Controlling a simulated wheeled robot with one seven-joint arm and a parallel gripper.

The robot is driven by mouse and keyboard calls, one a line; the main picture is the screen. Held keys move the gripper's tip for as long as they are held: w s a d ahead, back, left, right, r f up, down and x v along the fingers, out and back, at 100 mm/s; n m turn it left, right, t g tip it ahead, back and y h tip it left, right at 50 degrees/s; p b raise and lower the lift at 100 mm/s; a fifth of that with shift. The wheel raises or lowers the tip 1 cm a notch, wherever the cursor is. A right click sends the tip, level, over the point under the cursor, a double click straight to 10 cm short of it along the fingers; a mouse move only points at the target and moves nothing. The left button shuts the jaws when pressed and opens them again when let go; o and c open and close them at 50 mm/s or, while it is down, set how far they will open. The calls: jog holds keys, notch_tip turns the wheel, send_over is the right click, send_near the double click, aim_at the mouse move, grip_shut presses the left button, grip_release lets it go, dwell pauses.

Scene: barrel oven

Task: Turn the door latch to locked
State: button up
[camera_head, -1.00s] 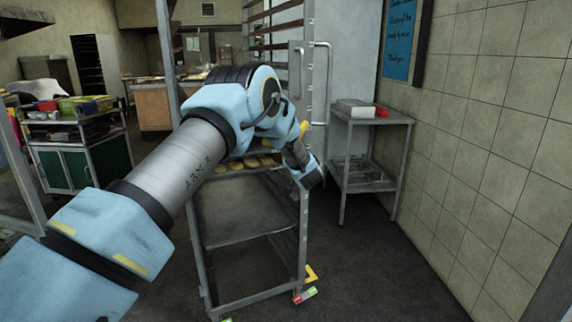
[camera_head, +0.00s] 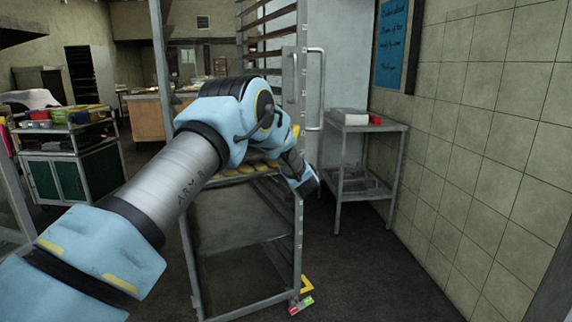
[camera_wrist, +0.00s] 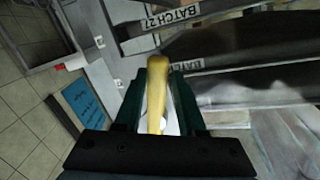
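In the head view my arm reaches to the tall metal rack (camera_head: 298,235) and hides the latch area. The gripper's fingers cannot be made out there.
A metal side table (camera_head: 362,128) with a white box stands right of the rack, near the tiled wall (camera_head: 480,130). A vertical door handle (camera_head: 322,90) rises behind the rack's right edge. A green-doored cart (camera_head: 75,175) stands at left. Dark floor is clear at lower right.

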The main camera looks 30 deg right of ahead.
jog(key=b+v, duration=0.1)
jog(key=v, duration=1)
dwell(0.3)
